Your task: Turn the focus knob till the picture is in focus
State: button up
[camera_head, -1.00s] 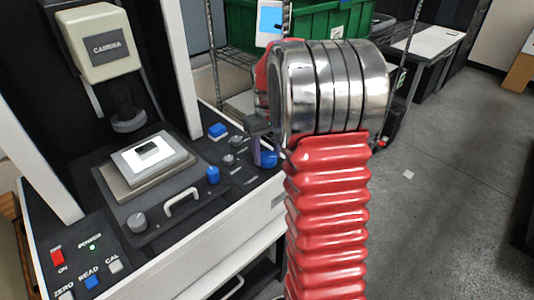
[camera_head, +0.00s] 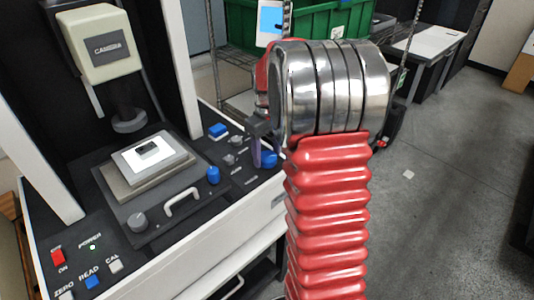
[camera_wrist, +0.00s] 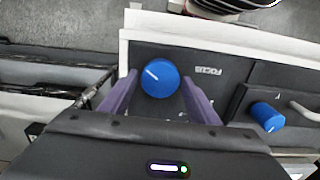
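The focus knob (camera_wrist: 160,78) is blue with a white pointer line, next to an upside-down FOCUS label in the wrist view. In the head view a blue knob (camera_head: 269,158) shows at the machine's right end, partly hidden by my gripper. My gripper (camera_wrist: 159,84) has its two purple fingers on either side of the knob. The fingers are apart, with a thin gap at the left; whether the right one touches cannot be told. The camera unit (camera_head: 103,43) hangs above a stage (camera_head: 128,190) bearing a bright plate with a small dark part. No focus picture can be made out.
Another blue knob (camera_wrist: 267,116) stands right of the focus knob in the wrist view. Small knobs, a handle (camera_head: 183,202) and labelled buttons (camera_head: 92,282) are on the panel. A green crate (camera_head: 345,20) is on a rack behind. Open floor lies right.

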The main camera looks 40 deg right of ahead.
aim_at(267, 157)
jog(key=shift+o, duration=1)
notch_tip(267, 157, up, 14)
jog(key=shift+f, duration=0.15)
dwell(0.3)
jog(key=s+a+f+m+t, duration=0.1)
jog(key=s+a+t, duration=0.4)
jog(key=s+a, duration=1.6)
jog(key=shift+a+f+t, duration=0.3)
jog(key=shift+a+f, duration=0.4)
jog(key=shift+a, duration=1)
